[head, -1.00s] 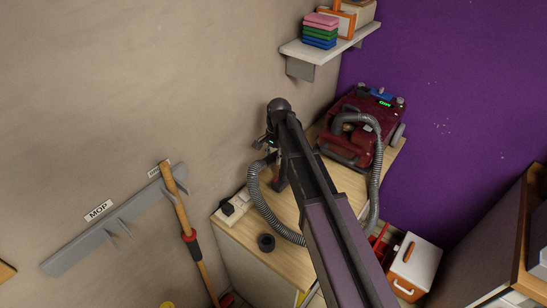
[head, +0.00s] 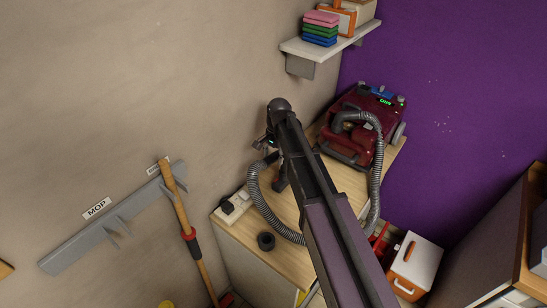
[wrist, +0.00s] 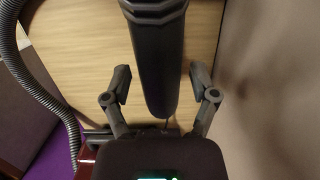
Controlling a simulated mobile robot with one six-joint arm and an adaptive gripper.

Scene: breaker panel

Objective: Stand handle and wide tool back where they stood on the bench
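The dark handle (head: 280,180) stands on the wooden bench (head: 312,245), at the end of a grey ribbed hose (head: 262,207). In the wrist view the dark handle (wrist: 160,60) runs down between the fingers of my gripper (wrist: 160,82), which are spread with a narrow gap on each side. My gripper (head: 268,143) is open at the handle in the head view, partly hidden by my arm. I cannot make out the wide tool separately; the handle's lower end is partly hidden.
A dark red machine (head: 350,150) stands at the bench's back. A dark ring (head: 266,241) and white socket box (head: 234,206) lie near the front left edge. The wall is close on the left. A shelf (head: 335,48) hangs above; a white-and-orange box (head: 414,262) stands right.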

